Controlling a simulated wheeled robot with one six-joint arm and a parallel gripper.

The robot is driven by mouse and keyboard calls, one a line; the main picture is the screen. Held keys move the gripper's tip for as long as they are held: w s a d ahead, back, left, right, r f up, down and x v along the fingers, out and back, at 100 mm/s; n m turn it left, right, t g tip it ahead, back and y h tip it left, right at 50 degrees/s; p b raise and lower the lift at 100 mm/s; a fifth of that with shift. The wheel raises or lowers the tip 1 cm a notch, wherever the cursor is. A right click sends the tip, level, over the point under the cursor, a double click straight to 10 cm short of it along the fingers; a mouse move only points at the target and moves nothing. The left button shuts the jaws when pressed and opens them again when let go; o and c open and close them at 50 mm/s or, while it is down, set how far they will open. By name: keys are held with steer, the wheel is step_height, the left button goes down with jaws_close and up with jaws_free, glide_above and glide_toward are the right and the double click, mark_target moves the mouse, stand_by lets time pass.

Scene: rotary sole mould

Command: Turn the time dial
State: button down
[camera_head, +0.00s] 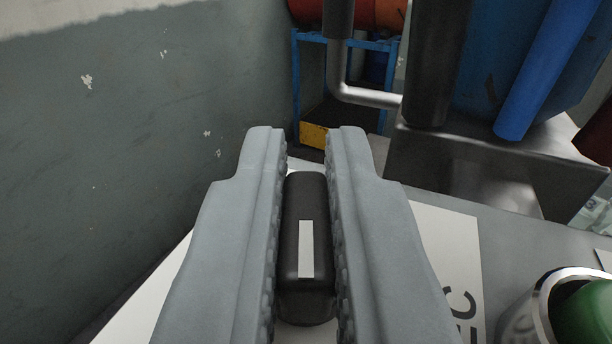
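The time dial (306,248) is a black, rounded bar knob with a white rectangular mark on its top. It sits in the lower middle of the view, pointing straight up the picture. My gripper (307,140) has its two grey fingers along the dial's left and right sides. The ridged inner pads lie against the dial with hardly any gap to be seen. The fingertips reach a little past the dial's far end. The white label plate (450,245) under the dial is mostly hidden by the fingers; part of some dark lettering shows at lower right.
A green button in a metal ring (545,310) stands at the bottom right. A grey-green wall (130,150) fills the left side. Behind are a bent metal pipe (365,95), a blue cylinder (535,75) and a blue rack (297,85) with an orange drum.

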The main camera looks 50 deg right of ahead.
steer(key=shift+m+g+h, duration=0.3)
steer(key=shift+g, duration=0.1)
steer(key=m+g+h, duration=0.1)
steer(key=m+g, duration=0.1)
steer(key=g, duration=0.1)
steer(key=m+g+h, duration=0.2)
steer(key=g, duration=0.1)
steer(key=shift+w, duration=0.1)
steer(key=m+g, duration=0.4)
steer(key=g, duration=0.2)
steer(key=shift+h, duration=0.3)
steer(key=shift+m+g, duration=0.4)
steer(key=shift+g, duration=0.1)
steer(key=c, duration=1.5)
jaws_free()
steer(key=shift+a, duration=0.15)
steer(key=a, duration=0.7)
steer(key=shift+w+a, duration=0.1)
steer(key=shift+w, duration=0.3)
